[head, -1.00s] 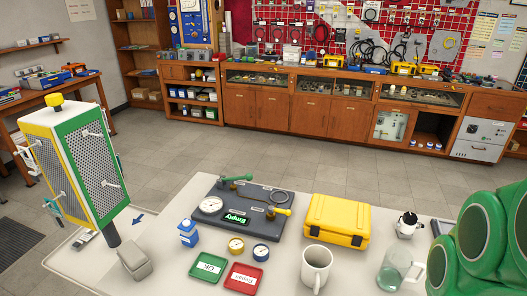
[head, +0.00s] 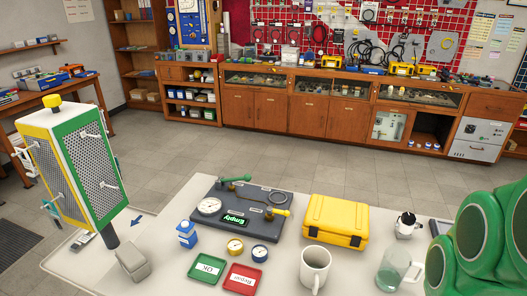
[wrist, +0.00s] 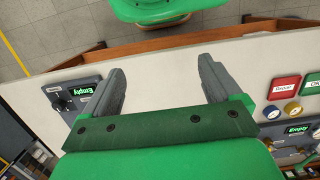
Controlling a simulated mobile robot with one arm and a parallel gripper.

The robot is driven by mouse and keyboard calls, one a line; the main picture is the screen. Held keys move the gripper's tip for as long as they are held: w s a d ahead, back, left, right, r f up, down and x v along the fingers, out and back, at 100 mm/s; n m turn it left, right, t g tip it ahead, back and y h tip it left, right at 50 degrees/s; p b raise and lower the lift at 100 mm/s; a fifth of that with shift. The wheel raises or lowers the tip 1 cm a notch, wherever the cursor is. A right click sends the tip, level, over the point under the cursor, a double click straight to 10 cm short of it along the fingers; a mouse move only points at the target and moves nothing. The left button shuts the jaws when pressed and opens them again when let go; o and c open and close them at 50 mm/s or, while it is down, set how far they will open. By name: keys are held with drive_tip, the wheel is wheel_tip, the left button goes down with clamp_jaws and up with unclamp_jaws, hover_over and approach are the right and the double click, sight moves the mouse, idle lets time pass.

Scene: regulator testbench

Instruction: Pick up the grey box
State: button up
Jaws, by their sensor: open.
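A small grey box-like block (head: 132,262) sits at the front left of the white table in the head view, close beside the dark post of the green and yellow perforated stand (head: 85,165). I cannot tell whether it is separate from the stand. In the wrist view, a grey unit (wrist: 75,96) with a black knob and an "Empty" display lies left of my gripper. My gripper (wrist: 160,72) is open above the table, with nothing between its fingers. The fingertips are out of sight in the head view.
Two gauges lie near the trays.

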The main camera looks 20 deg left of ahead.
drive_tip(key=w+a+f+m+t+y, duration=0.15)
drive_tip(key=w+a+f, duration=0.25)
drive_tip(key=w+a, duration=0.7)
drive_tip(key=m+t+y, duration=0.5)
drive_tip(key=m+y, duration=0.6)
drive_tip(key=m, duration=0.8)
approach(133, 258)
drive_tip(key=w+x, duration=0.1)
drive_tip(key=x, duration=0.3)
drive_tip(key=shift+s+a+f+m, duration=0.2)
drive_tip(key=shift+s+a+m, duration=0.15)
drive_tip(key=shift+m, duration=0.6)
drive_tip(key=shift+x, duration=3.75)
drive_tip(key=c, duration=1.1)
